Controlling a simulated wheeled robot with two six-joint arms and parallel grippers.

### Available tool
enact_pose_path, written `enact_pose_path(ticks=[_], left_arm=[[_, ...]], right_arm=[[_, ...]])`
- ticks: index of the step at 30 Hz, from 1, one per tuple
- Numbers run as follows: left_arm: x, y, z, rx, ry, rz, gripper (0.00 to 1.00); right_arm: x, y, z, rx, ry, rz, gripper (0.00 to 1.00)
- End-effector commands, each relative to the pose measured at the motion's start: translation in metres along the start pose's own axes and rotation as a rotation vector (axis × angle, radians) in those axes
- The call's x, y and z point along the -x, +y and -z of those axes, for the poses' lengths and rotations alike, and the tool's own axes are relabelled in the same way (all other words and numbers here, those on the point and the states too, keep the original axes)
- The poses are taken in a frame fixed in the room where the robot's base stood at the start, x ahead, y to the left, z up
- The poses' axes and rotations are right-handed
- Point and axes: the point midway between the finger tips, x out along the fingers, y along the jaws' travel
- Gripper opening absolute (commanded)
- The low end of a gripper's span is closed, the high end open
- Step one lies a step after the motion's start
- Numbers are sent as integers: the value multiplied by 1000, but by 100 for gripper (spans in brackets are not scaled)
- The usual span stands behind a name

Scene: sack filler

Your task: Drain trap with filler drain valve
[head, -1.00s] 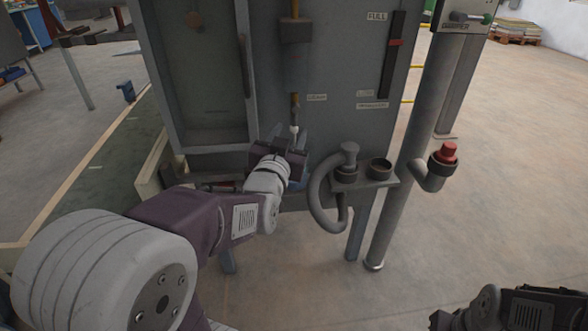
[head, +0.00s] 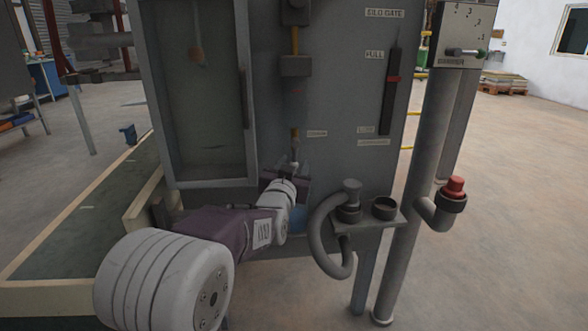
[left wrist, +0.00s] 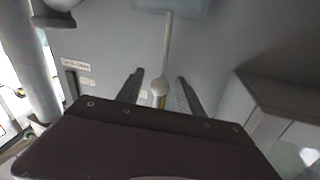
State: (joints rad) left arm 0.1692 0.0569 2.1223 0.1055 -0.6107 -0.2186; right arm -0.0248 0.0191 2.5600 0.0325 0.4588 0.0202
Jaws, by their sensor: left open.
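The trap (head: 296,66) is a dark block with a yellow tube on the grey filler panel. In the left wrist view a pale round knob (left wrist: 158,87) with a thin pale rod shows at the valve. My left gripper (head: 289,172) is at the lower panel, just below the valve. In the left wrist view its fingers (left wrist: 160,76) are open, one on each side of the knob, with gaps visible. Contact is not visible. My right gripper is out of view.
A blue container (head: 298,220) is partly hidden behind my left wrist. A curved grey hose (head: 318,235) and a small shelf (head: 372,222) stand to the right. A pipe with a red cap (head: 455,188) is farther right. A glass-fronted cabinet (head: 245,100) is at left.

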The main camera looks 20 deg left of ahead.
Motion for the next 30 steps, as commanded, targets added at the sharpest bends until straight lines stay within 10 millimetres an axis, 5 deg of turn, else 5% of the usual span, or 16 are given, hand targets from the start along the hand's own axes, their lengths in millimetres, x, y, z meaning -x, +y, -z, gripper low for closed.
enact_pose_path(ticks=[5,11,30], left_arm=[[0,0,0,0,0,0,44],[0,0,0,0,0,0,0],[0,0,0,-1,0,0,0]], right_arm=[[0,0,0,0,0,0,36],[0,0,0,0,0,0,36],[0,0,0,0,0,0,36]])
